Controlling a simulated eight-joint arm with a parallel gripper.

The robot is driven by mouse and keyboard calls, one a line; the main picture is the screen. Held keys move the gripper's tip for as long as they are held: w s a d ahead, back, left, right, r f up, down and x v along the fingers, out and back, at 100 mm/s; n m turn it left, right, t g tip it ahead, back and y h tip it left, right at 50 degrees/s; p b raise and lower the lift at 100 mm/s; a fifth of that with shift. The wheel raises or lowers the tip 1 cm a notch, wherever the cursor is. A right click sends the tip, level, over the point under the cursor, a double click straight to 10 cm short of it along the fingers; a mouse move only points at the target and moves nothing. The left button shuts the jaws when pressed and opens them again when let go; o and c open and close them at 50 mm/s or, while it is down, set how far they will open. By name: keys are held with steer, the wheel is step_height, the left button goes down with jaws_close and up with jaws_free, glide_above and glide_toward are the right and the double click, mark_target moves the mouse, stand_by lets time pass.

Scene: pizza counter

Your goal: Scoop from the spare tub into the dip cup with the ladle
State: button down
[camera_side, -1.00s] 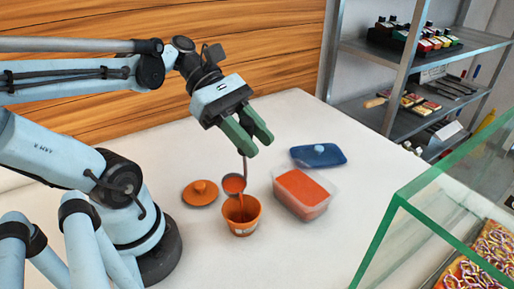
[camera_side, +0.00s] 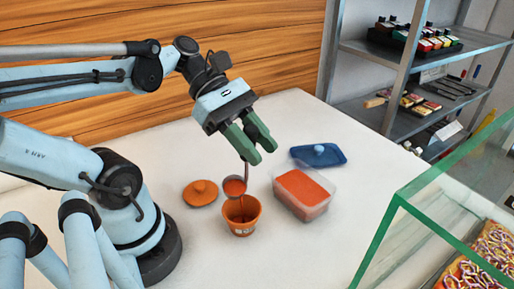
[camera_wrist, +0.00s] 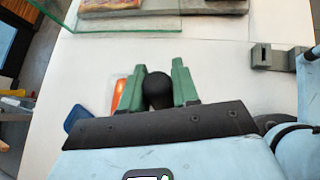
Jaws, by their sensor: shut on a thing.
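My gripper (camera_side: 262,155) is shut on the handle of the ladle (camera_side: 234,187). The black handle end (camera_wrist: 158,91) shows between the green fingers in the wrist view. A thin reddish streak runs from the bowl into the cup. The clear spare tub (camera_side: 312,212), filled with orange-red sauce, stands open to the right of the cup.
An orange lid (camera_side: 200,192) lies left of the cup, and a blue lid (camera_side: 318,155) lies behind the tub. A green-edged glass case (camera_side: 420,215) stands at the right. A metal shelf (camera_side: 400,55) stands at the back. The front of the white counter is clear.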

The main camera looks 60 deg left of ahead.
steer(key=shift+d+f+y, duration=0.5)
steer(key=shift+d, duration=0.2)
stand_by(0.7)
steer(key=shift+d+f+m+y, duration=0.1)
steer(key=shift+d+f+y, duration=0.15)
steer(key=shift+d+y, duration=0.35)
steer(key=shift+d+f+m+y, duration=0.1)
steer(key=shift+d+f+y, duration=0.1)
steer(key=shift+d+y, duration=0.4)
steer(key=shift+d+f+m+y, duration=0.1)
steer(key=shift+d+f+y, duration=0.25)
steer(key=shift+d, duration=0.45)
stand_by(1.9)
steer(key=shift+d+f+y, duration=0.35)
steer(key=shift+d+y, duration=0.2)
steer(key=shift+y, duration=0.05)
steer(key=shift+d+f+y, duration=0.35)
steer(key=shift+d+y, duration=0.15)
steer(key=shift+y, duration=0.05)
stand_by(1.5)
